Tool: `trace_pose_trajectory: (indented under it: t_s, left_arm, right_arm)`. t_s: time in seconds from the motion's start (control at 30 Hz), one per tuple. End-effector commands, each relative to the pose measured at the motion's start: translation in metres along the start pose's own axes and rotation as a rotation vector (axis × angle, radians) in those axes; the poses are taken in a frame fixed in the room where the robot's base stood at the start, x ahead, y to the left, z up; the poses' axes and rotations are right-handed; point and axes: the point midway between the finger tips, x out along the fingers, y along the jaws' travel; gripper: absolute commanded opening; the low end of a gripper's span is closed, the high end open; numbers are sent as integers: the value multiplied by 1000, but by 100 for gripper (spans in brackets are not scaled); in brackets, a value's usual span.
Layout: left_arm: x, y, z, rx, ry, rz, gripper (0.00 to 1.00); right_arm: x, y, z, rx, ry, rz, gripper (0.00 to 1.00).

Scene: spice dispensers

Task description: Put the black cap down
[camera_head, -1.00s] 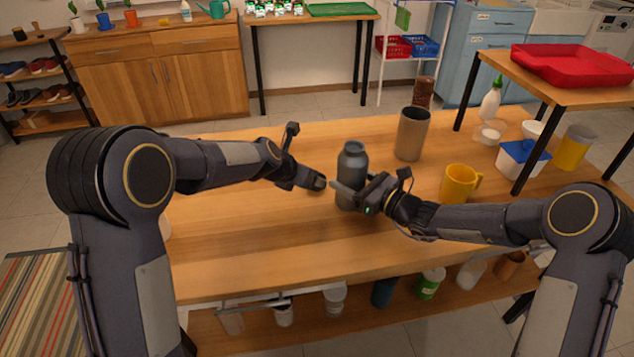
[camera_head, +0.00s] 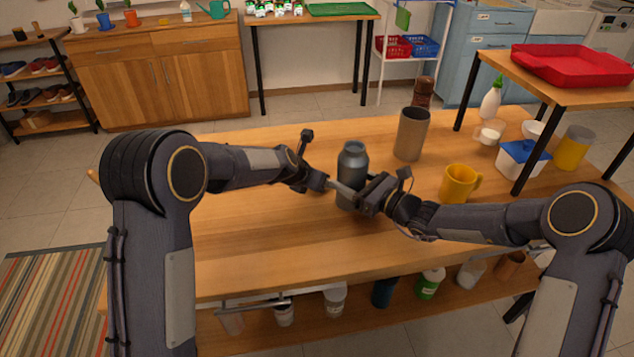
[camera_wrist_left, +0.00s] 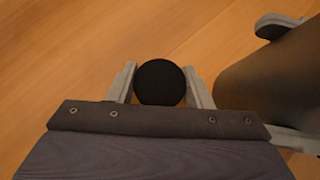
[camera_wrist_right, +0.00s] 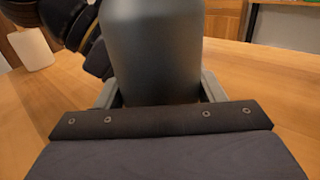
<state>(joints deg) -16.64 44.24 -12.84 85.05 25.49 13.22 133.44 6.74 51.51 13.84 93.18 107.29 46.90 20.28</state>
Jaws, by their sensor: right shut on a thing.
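The black cap (camera_wrist_left: 160,83) is round and lies between the two fingers of my left gripper (camera_wrist_left: 160,80) in the left wrist view. I cannot tell whether the fingers press on it or stand just clear, nor whether it touches the table. The head view hides the cap. There my left gripper (camera_head: 322,184) is low over the table, just left of the grey bottle (camera_head: 352,161). My right gripper (camera_head: 358,197) is shut on the lower part of this upright bottle, which also fills the middle of the right wrist view (camera_wrist_right: 153,50).
The wooden table (camera_head: 250,235) is clear at the front and left. A brown cup (camera_head: 411,135) stands behind the bottle, and a yellow mug (camera_head: 457,184) to its right. A blue and white tub (camera_head: 520,160) stands further right. A raised shelf (camera_head: 568,92) overhangs the right end.

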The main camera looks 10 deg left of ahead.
Motion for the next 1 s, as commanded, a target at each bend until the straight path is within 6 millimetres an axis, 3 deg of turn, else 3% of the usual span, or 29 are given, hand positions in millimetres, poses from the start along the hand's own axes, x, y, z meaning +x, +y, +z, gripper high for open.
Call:
trace_pose_trajectory:
  t_s: [0.1, 0.37, 0.8, 1.0]
  left_arm:
    - [0, 0, 0, 0, 0, 0, 24]
    - [-3, 0, 4, 1, -1, 1, 24]
    - [-59, -1, 60, 2, -4, 1, 24]
    - [-70, 0, 70, 1, 0, 0, 24]
  right_arm:
    - [0, 0, 0, 1, 0, 0, 21]
    - [0, 0, 0, 1, 0, 0, 21]
    - [0, 0, 0, 1, 0, 0, 21]
    - [0, 0, 0, 1, 0, 0, 21]
